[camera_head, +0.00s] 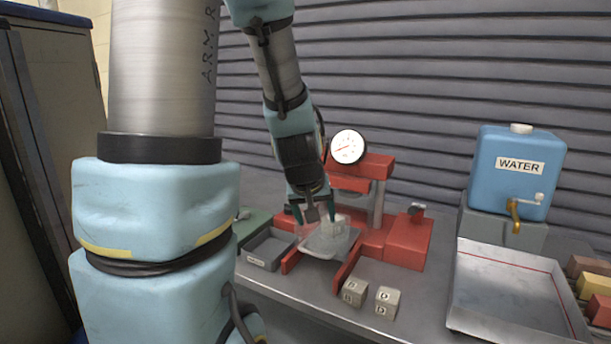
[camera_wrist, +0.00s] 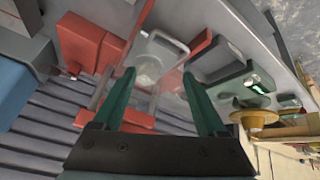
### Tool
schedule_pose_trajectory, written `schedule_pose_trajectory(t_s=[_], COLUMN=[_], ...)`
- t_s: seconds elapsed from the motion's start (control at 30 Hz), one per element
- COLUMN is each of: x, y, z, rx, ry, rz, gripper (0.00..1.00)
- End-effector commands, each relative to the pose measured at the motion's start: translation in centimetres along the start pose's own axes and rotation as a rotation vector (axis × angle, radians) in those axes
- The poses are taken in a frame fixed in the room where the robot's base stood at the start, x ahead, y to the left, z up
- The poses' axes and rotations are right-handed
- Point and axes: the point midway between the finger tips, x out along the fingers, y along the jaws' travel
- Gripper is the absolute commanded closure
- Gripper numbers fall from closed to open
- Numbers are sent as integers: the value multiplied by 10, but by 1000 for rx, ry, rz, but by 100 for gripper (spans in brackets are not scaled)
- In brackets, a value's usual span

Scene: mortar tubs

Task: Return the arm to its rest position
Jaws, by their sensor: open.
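My gripper (camera_head: 313,214) is open, its two teal fingers pointing down just in front of the red press (camera_head: 403,245). Between and beyond the fingertips in the head view, a pale grey cube (camera_head: 335,224) sits at the press, near a clear tilted guard (camera_head: 325,243). In the wrist view my gripper (camera_wrist: 158,76) shows its fingers spread apart, with the guard (camera_wrist: 160,46) and a pale shape beyond them. I cannot tell whether a finger touches the guard. My arm is stretched forward over the bench.
Two cubes marked D stand at the front: one (camera_head: 354,291), one (camera_head: 387,302). A grey tray (camera_head: 266,264) lies left of the press, and a round gauge (camera_head: 348,147) sits above it. A blue water tank (camera_head: 516,172), a metal tray (camera_head: 472,309) and coloured blocks (camera_head: 596,285) are at right.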

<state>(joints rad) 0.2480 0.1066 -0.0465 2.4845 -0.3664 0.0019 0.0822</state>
Motion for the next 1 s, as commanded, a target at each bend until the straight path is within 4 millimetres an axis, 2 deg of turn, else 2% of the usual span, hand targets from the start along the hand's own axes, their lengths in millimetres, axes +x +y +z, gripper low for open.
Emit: schedule_pose_trajectory(t_s=[0.03,0.1,0.27,0.3,0.4,0.7,0.83,1.0], x=[-8,-18,-43,-40,-16,32,41,41], y=[-18,-41,-86,-93,-93,-100,-102,-101], z=[13,33,73,84,98,137,146,147], rx=[17,46,93,101,101,98,96,96], ry=[-53,-133,-288,-314,-325,-374,-390,-394], rz=[-19,-47,-120,-131,-126,-125,-125,-125], gripper=[25,25,25,25,25,25,25,25])
